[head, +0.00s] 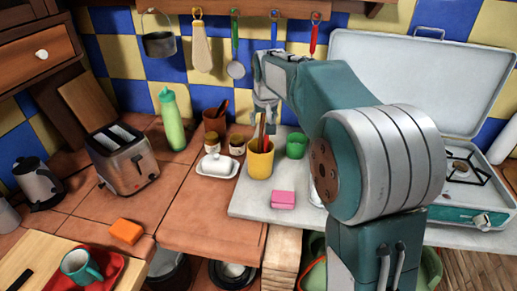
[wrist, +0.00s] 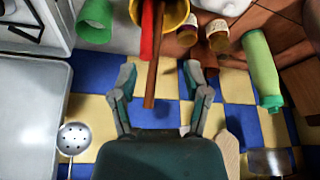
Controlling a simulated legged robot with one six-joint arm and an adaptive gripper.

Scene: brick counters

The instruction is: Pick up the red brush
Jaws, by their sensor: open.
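A yellow cup (head: 259,165) stands on the white counter and holds upright handles. One is a red handle, likely the red brush (wrist: 147,32); its lower part is hidden in the cup. A brown wooden handle (wrist: 153,65) stands beside it. My gripper (head: 266,108) is open and empty, just above the cup. In the wrist view, my gripper (wrist: 160,74) has the brown handle's end between its spread fingertips. The red handle is slightly left of the brown one and farther from my palm there.
A green cup (head: 296,145) stands close right of the yellow cup, and a pink sponge (head: 283,200) lies in front. A brown cup (head: 215,120), small jars and a white butter dish (head: 217,166) are to the left. Utensils, including a red one (head: 314,38), hang behind.

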